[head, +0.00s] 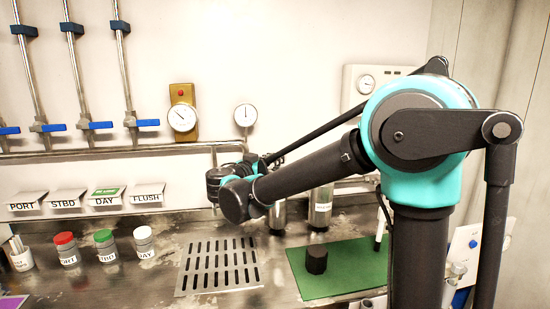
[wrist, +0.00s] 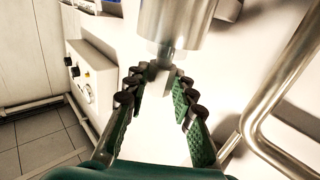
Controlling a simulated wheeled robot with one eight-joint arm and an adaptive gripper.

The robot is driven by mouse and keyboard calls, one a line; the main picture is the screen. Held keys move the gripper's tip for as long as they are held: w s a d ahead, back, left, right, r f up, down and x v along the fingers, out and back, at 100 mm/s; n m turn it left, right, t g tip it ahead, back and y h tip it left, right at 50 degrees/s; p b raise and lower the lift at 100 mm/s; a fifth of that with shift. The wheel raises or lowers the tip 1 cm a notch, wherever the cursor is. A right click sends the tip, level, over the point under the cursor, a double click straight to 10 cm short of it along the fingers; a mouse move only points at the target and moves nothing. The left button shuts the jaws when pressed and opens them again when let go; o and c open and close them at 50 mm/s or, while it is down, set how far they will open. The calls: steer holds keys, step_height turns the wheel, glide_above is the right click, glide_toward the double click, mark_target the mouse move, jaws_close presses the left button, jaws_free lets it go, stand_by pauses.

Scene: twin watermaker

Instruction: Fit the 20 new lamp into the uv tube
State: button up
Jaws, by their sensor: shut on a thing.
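In the wrist view my gripper (wrist: 157,80) has its green ribbed fingers closed in at the tips on a small pale piece (wrist: 154,72), which I take to be the lamp; most of it is hidden. A steel cylinder (wrist: 175,22) with a narrower grey neck (wrist: 166,54) is just beyond the fingertips, in line with the pale piece. It may be the uv tube; I cannot tell whether the piece touches or enters it. In the head view my arm hides the gripper and what it holds.
A green mat (head: 345,283) carries a dark block (head: 316,260); a white rod (head: 380,222) stands by its right side. Steel cylinders (head: 320,207) stand behind. A slotted drain plate (head: 195,281) and capped jars (head: 105,245) are left. A bent pipe (wrist: 262,110) runs right of my gripper.

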steer(key=shift+f, duration=0.45)
steer(key=o, duration=1)
steer(key=shift+o, duration=0.2)
steer(key=shift+s, duration=0.1)
steer(key=v, duration=1.1)
steer(key=shift+s+a, duration=0.2)
steer(key=shift+s, duration=0.15)
steer(key=shift+s, duration=0.1)
